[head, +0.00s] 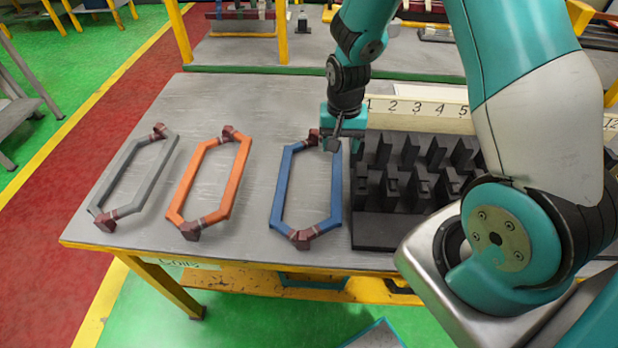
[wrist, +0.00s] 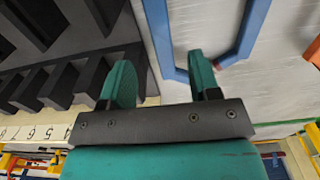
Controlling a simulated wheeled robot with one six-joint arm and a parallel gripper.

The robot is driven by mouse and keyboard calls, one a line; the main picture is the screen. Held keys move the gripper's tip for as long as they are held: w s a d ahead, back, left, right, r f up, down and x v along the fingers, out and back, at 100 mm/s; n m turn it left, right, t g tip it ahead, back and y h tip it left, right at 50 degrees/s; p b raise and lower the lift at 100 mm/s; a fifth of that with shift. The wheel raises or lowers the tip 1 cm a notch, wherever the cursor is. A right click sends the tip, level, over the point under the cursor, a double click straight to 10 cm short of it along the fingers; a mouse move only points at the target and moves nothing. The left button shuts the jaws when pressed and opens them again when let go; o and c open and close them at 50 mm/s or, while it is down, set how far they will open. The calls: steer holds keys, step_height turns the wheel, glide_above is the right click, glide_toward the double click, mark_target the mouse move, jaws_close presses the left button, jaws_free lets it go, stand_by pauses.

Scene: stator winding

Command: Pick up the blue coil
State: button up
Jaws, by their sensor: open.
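The blue coil (head: 279,190) is a long six-sided loop with dark red ends, lying on the grey table beside the black slotted block. My gripper (head: 334,146) is over its far right part in the head view. In the wrist view, my gripper (wrist: 161,78) has its two teal fingers apart, with one long side of the blue coil (wrist: 160,40) showing in the gap between them. I cannot tell how far above the coil the fingertips are. The coil's near end is hidden from the wrist view.
An orange coil (head: 185,180) and a grey coil (head: 124,170) lie to the left on the grey table (head: 225,110). The black slotted block (head: 385,230) stands close on the right, with a numbered strip (head: 430,110) behind it. The table's left back part is clear.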

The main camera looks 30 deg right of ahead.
mark_target(337, 166)
step_height(337, 166, down, 3)
steer(key=shift+r, duration=0.1)
steer(key=shift+s+a+f+p, duration=0.1)
steer(key=shift+f+p, duration=0.5)
steer(key=shift+f, duration=0.75)
steer(key=shift+s+a+f+p, duration=0.1)
steer(key=shift+f+p, duration=0.5)
steer(key=shift+f, duration=0.7)
jaws_close()
